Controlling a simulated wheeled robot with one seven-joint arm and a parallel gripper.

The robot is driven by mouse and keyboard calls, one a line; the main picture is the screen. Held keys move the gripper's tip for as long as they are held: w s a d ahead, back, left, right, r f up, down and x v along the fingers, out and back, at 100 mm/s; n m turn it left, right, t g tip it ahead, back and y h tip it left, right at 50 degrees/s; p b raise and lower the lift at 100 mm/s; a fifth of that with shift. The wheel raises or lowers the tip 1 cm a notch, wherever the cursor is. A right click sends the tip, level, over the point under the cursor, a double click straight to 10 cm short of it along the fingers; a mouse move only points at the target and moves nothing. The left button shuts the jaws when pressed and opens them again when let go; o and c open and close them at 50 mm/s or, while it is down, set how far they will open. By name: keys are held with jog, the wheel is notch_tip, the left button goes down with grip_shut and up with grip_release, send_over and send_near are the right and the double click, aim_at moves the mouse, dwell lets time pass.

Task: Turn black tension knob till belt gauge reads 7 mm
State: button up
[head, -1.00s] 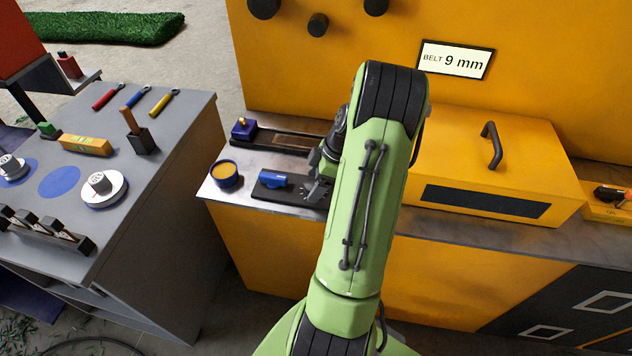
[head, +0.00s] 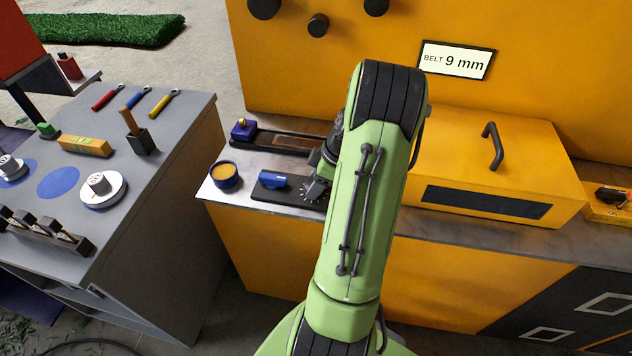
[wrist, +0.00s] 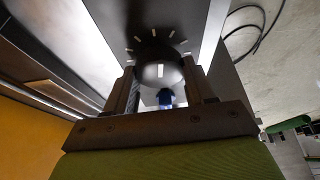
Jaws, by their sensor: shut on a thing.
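The black tension knob (wrist: 158,72) is round with a white pointer mark, and white tick marks fan out around it on its black plate (wrist: 150,25). My gripper (wrist: 160,80) has one finger on each side of the knob and is shut on it. In the head view my gripper (head: 318,186) is over the right end of the black plate (head: 268,194), and the knob itself is hidden there. The belt gauge (head: 456,60) on the yellow machine reads 9 mm.
A blue block (head: 272,180) sits on the same plate, left of my gripper. A blue round tin (head: 225,176) stands at the counter's left end. A yellow box with a dark handle (head: 490,145) stands close to the right of my arm.

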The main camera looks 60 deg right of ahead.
jog(key=m+h+b, duration=0.1)
jog(key=m, duration=0.1)
jog(key=m+h+b, duration=0.1)
jog(key=m, duration=0.2)
jog(key=shift+a+t, duration=0.15)
jog(key=shift+t, duration=0.15)
jog(key=m+h+b, duration=0.1)
jog(key=m, duration=0.4)
jog(key=shift+h+b, duration=0.35)
jog(key=shift+h, duration=0.05)
jog(key=shift+m, duration=0.3)
jog(key=o, duration=1)
jog(key=shift+a, duration=0.1)
jog(key=shift+o, duration=0.2)
jog(key=p+v, duration=0.4)
jog(key=v, duration=1.1)
jog(key=shift+w+a+r+p, duration=0.15)
jog(key=shift+r+p, duration=0.25)
jog(key=shift+r, duration=0.1)
